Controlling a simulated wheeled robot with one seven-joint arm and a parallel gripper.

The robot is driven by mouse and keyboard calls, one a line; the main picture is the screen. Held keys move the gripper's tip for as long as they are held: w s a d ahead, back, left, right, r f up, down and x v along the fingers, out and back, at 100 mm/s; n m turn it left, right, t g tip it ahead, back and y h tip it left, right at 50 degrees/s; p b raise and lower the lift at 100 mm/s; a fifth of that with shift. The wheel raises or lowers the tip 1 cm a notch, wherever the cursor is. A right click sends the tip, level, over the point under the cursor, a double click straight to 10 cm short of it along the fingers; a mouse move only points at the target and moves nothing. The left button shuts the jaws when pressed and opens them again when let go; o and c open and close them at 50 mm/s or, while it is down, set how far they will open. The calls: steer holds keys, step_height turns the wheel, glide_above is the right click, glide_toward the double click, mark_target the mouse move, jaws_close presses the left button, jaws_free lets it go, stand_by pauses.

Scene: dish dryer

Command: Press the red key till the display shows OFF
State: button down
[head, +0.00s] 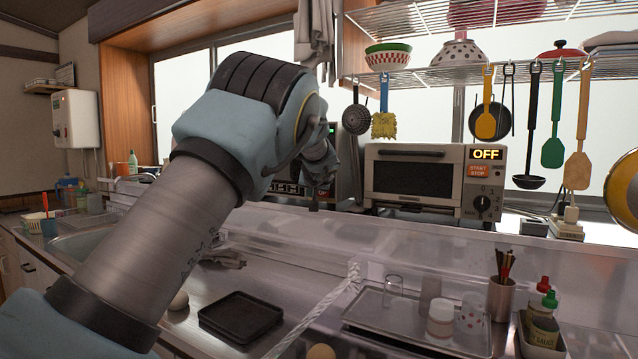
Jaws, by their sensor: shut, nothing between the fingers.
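A toaster-like appliance (415,180) with a dark glass door stands on the ledge at the right. Its display (486,154) reads OFF in yellow. Below the display is an orange-red key (478,170) marked START STOP, with a black dial (482,204) under it. My gripper (314,203) is at the end of my arm, left of this appliance and apart from its key. It is small and dark in view, shut and empty. It is in front of a second appliance (345,165), mostly hidden by my arm, with a small red patch near my gripper.
A wire shelf (440,18) with bowls is above, with utensils hanging from it, including a yellow spatula (486,122). Below are a clear panel (440,255), a metal tray (375,318) with glasses, and a black tray (240,316). My arm crosses the left.

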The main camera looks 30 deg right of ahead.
steer(key=shift+w+d+p, duration=0.4)
steer(key=shift+w+d, duration=0.1)
steer(key=shift+d, duration=0.35)
steer(key=shift+d, duration=0.15)
stand_by(1.4)
steer(key=shift+w+d, duration=0.2)
steer(key=shift+w+d+p, duration=0.35)
steer(key=shift+d+p, duration=0.4)
steer(key=shift+p, duration=0.2)
stand_by(0.8)
steer(key=shift+a+f+b, duration=0.1)
steer(key=shift+b, duration=0.2)
steer(key=shift+s+a+b, duration=0.3)
steer(key=shift+a+b, duration=0.25)
steer(key=shift+b, duration=0.2)
steer(key=shift+s+a+b, duration=0.3)
steer(key=shift+a+b, duration=0.2)
steer(key=shift+b, duration=0.25)
